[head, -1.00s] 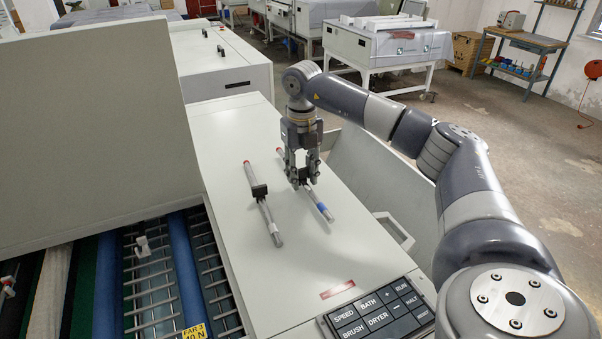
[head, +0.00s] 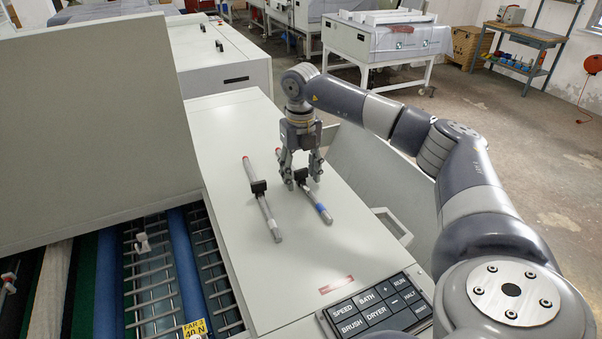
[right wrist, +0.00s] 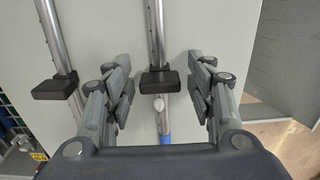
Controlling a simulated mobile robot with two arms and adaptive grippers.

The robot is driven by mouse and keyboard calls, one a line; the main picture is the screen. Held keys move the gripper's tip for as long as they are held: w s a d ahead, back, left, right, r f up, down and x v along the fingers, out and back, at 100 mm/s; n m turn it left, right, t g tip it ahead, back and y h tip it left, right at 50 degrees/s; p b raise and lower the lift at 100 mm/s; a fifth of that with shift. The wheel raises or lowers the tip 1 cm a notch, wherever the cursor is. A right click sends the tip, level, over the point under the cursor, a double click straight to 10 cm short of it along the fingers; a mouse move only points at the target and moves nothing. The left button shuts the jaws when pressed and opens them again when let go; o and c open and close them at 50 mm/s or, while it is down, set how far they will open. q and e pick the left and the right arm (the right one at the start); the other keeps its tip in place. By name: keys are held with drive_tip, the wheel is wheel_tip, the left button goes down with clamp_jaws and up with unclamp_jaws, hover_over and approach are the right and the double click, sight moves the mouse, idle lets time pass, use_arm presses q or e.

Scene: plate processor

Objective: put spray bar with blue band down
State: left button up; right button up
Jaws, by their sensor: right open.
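The spray bar with the blue band (head: 317,205) lies on the pale machine cover (head: 240,130), its blue band towards the near end and a red tip at the far end. My right gripper (head: 302,183) is open above it, its fingers on either side of the bar's black block. In the right wrist view, the bar (right wrist: 155,25) and its block lie between the spread fingers (right wrist: 161,75), with a gap on each side. The blue band shows partly below, above my gripper's body. My left gripper is not in view.
A second spray bar (head: 268,215) with a black block and red tip lies to the left, roughly parallel. A button panel (head: 378,310) is at the cover's near end. The open roller bay (head: 150,270) is at left. A handle (head: 393,226) stands on the right side.

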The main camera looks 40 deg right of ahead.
sight(300, 170)
drive_tip(key=shift+w+r+b, duration=0.1)
drive_tip(key=shift+r+b, duration=0.2)
drive_tip(key=shift+r, duration=0.2)
wheel_tip(300, 170, up, 11)
drive_tip(key=b, duration=0.1)
idle(0.4)
